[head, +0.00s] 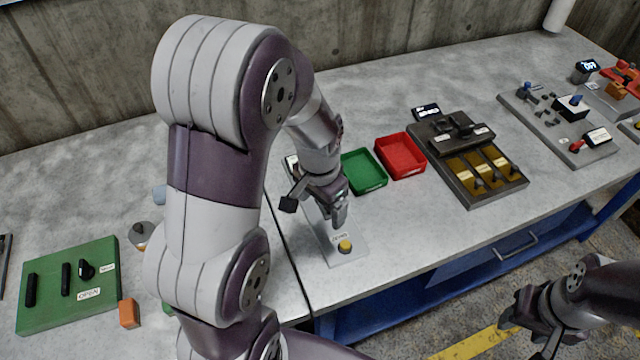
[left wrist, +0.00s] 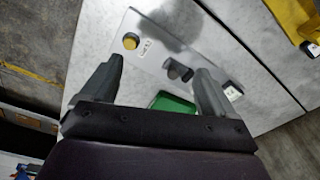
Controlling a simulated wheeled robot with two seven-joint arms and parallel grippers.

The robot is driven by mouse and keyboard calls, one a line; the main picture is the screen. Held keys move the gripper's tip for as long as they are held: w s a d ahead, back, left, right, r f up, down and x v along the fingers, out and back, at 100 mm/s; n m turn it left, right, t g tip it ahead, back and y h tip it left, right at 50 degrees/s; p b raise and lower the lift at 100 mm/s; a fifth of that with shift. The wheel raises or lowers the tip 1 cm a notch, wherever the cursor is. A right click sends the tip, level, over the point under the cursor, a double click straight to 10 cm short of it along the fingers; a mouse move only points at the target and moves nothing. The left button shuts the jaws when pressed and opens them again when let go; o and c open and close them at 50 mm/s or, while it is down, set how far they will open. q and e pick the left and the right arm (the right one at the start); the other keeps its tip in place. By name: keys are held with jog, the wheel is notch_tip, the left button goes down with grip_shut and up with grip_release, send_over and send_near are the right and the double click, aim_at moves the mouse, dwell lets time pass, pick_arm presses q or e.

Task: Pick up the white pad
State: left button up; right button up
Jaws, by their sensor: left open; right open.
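I cannot clearly make out a separate white pad. A pale plate with a yellow button (head: 345,246) and a small label lies at the table's front edge; the plate also shows in the left wrist view (left wrist: 160,45). My left gripper (head: 340,212) is above this plate, pointing down, open. In the left wrist view its fingers (left wrist: 160,78) stand wide apart, with small dark cylinders (left wrist: 178,71) on the plate seen between them. A small white-faced item (left wrist: 232,91) shows by the right finger. My right gripper (head: 528,325) is open, off the table at lower right.
Green (head: 363,171) and red (head: 401,156) trays stand right of my left gripper. Beyond is a dark fixture with brass-coloured slots (head: 475,172). A green board (head: 68,285) and orange block (head: 129,313) lie at left. My left arm hides part of the table.

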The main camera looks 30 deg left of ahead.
pick_arm(q)
jog(key=w+a+m, duration=0.8)
jog(key=w+m, duration=0.4)
jog(key=m, duration=1)
jog(key=shift+m+g, duration=0.3)
jog(key=shift+g, duration=0.1)
jog(key=f+p, duration=0.1)
jog(key=f, duration=0.4)
jog(key=f+p, duration=0.2)
jog(key=f, duration=0.3)
jog(key=shift+w+d+f, duration=0.15)
jog(key=shift+w+f, duration=0.05)
jog(key=shift+f, duration=0.55)
jog(key=shift+r, duration=0.1)
jog(key=c, duration=1.2)
